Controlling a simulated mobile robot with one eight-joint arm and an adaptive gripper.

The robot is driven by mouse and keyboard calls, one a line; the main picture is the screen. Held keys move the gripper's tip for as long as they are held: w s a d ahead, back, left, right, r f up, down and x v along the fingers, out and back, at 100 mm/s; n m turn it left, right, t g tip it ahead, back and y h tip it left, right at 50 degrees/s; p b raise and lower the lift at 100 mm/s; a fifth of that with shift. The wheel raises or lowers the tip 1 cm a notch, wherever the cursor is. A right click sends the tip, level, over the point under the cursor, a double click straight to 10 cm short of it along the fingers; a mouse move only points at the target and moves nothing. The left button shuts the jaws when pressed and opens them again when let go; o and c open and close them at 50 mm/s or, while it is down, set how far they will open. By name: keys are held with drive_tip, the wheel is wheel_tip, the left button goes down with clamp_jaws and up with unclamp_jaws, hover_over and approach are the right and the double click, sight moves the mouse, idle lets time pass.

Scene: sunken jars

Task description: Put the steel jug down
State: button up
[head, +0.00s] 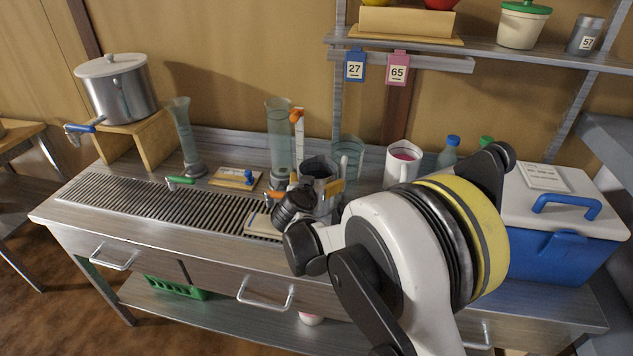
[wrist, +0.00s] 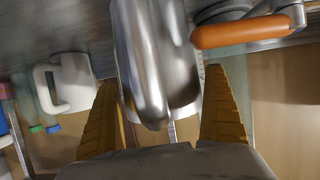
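The steel jug (head: 320,167) is upright with its dark mouth up, over the middle of the steel counter (head: 222,262). My gripper (head: 315,184) reaches it from the front, with a yellow finger on either side.
A slatted drain grate (head: 150,203) runs along the left. Tall glass cylinders (head: 279,130) stand behind the jug. A white mug (head: 400,165), bottles (head: 448,152) and a blue cooler (head: 555,258) stand to the right. An orange-handled tap (wrist: 240,32) is close by the jug.

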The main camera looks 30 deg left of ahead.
drive_tip(key=shift+r, duration=0.2)
drive_tip(key=shift+s+r+p, duration=0.2)
drive_tip(key=shift+s+p, duration=0.1)
drive_tip(key=p+v, duration=0.3)
drive_tip(key=v, duration=0.8)
drive_tip(key=shift+s+d, duration=0.1)
drive_tip(key=shift+d, duration=0.1)
